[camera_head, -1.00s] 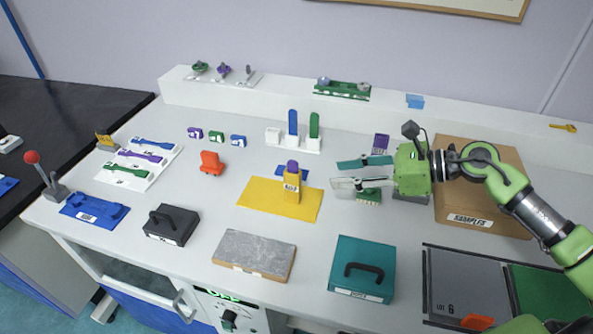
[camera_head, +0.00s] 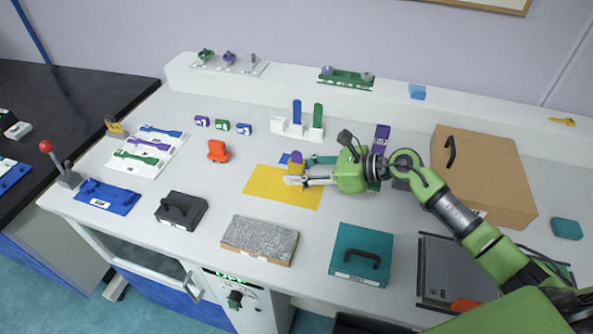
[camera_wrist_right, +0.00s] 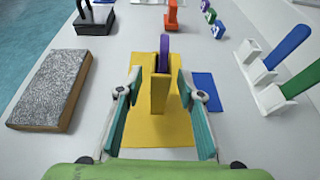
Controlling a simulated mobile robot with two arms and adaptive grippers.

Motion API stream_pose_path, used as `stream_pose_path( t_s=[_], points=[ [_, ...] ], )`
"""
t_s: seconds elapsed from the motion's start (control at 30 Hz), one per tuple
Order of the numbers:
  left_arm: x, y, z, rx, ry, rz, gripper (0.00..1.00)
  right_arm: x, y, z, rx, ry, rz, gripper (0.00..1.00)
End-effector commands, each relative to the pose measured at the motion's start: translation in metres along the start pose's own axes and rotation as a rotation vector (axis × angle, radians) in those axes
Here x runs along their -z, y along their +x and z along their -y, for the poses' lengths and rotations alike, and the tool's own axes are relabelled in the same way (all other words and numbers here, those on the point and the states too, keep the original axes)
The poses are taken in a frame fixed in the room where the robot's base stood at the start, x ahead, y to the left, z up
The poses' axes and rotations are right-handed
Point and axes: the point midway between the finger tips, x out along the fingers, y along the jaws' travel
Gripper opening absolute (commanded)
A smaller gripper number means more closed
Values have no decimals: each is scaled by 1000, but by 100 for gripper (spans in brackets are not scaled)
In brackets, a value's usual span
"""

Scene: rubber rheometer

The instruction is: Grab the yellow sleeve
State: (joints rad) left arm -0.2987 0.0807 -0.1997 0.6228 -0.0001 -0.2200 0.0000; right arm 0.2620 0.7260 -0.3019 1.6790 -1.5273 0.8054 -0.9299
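The yellow sleeve (camera_head: 296,168) stands upright on a flat yellow mat (camera_head: 262,184), with a purple piece (camera_head: 296,157) sticking out of its top. My right gripper (camera_head: 299,171) reaches it from the right. In the right wrist view the sleeve (camera_wrist_right: 159,94) stands between the two spread teal-lined fingers of the gripper (camera_wrist_right: 161,76). A gap shows on each side, so the fingers do not visibly touch it. In the head view the near finger hides the lower part of the sleeve. My left gripper is not in view.
A blue mat (camera_wrist_right: 206,86) lies beside the yellow one. A white holder (camera_head: 300,131) with blue and green upright pieces stands behind. A grey rough slab (camera_head: 259,237) and teal case (camera_head: 361,254) are in front, and a brown box (camera_head: 490,175) is right. An orange object (camera_head: 218,151) stands left.

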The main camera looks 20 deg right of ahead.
Motion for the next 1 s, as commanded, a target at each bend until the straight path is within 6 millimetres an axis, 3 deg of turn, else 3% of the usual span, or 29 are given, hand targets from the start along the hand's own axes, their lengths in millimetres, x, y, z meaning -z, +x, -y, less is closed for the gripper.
stream_pose_path(
  t_s=[0.3, 0.33, 0.47, 1.0],
  points=[
    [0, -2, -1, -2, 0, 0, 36, 1, 8, 0, 0, -1, -2, 35],
    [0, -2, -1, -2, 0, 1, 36, 1, 8, 0, 0, -1, -2, 32],
    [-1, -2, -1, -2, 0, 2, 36, 1, 8, 0, 0, -1, -2, 0],
    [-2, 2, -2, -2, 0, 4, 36, -8, 4, 1, 1, -5, -1, 0]
  ],
)
